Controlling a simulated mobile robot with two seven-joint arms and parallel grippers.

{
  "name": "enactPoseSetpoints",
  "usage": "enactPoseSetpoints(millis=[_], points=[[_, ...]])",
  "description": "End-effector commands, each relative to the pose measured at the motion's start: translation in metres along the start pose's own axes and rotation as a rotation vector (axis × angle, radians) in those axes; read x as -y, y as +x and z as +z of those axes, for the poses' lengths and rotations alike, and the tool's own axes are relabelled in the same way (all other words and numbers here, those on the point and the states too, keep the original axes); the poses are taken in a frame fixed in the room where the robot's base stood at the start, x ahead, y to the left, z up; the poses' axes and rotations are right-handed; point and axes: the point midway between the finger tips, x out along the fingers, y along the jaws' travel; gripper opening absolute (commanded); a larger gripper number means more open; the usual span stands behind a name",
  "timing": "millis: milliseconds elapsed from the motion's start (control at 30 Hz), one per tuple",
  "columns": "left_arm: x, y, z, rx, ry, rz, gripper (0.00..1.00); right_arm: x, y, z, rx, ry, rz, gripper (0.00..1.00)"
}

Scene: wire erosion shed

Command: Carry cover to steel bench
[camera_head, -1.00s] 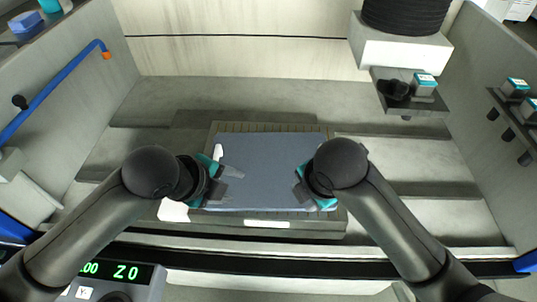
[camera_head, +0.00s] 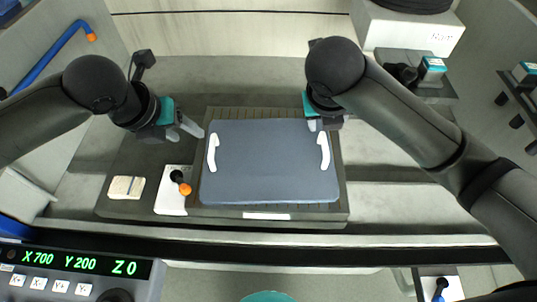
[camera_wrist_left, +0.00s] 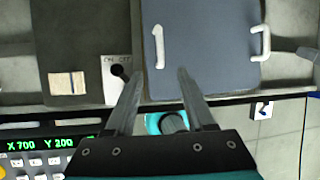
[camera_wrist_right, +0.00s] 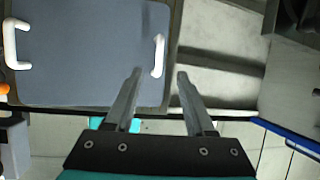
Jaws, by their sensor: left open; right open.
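The cover (camera_head: 268,165) is a flat blue-grey plate with rounded corners and a white handle at each side. It lies on the dark slatted bed (camera_head: 345,195) of the machine. My left gripper (camera_head: 190,130) is open and empty, beyond the cover's upper left corner and apart from the left handle (camera_head: 212,153). My right gripper (camera_head: 326,124) is open near the upper right corner, above the right handle (camera_head: 324,151). The cover shows in the left wrist view (camera_wrist_left: 205,50) and the right wrist view (camera_wrist_right: 85,55), with both handles clear of the fingers. I cannot identify the steel bench.
A control panel (camera_head: 75,272) reads X 700 Y 200 Z 0. A small shelf with teal-topped blocks (camera_head: 432,68) is at upper right.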

Motion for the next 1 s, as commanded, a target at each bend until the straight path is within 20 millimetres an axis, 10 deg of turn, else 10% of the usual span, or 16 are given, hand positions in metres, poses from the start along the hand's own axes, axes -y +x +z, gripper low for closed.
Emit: enactPoseSetpoints(millis=[1000], points=[[0.001,0.146,0.000,-0.001,-0.001,0.000,0.55,-0.001,0.146,0.000,-0.001,0.002,0.002,0.55]])
